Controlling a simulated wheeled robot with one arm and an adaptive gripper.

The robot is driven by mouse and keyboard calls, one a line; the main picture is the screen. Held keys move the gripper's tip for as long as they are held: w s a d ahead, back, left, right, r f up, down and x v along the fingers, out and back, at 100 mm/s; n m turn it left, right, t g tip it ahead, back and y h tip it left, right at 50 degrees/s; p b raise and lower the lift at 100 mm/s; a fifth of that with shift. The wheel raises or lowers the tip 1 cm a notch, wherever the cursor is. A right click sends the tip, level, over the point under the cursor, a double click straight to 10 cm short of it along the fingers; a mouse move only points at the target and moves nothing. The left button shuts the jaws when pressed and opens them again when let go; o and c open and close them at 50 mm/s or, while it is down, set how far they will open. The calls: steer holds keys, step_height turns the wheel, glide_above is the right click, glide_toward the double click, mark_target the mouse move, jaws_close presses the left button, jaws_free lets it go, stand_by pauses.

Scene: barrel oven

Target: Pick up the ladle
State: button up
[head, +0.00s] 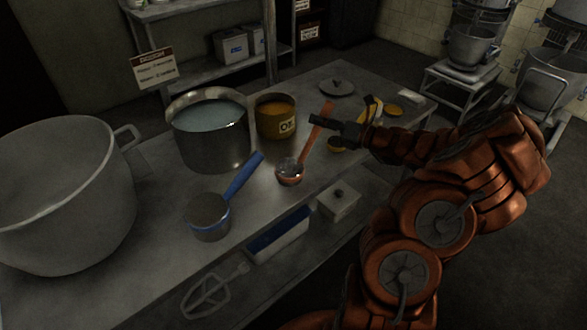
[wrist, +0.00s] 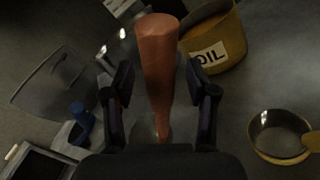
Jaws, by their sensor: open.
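The ladle (head: 289,173) has a shiny metal bowl resting on the metal table and an orange-brown handle that rises tilted up and to the right. In the wrist view the ladle's handle (wrist: 160,65) stands between my two fingers, with room visible on both sides. My gripper (head: 326,130) is open beside the upper handle; it also shows in the wrist view (wrist: 160,88). The bowl is mostly hidden in the wrist view.
An OIL pot (head: 277,120) and a large pot of liquid (head: 212,150) stand behind the ladle. A blue-handled saucepan (head: 210,222) is at its left. A dark lid (head: 337,88) lies behind.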

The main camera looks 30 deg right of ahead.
jaws_close()
stand_by(0.5)
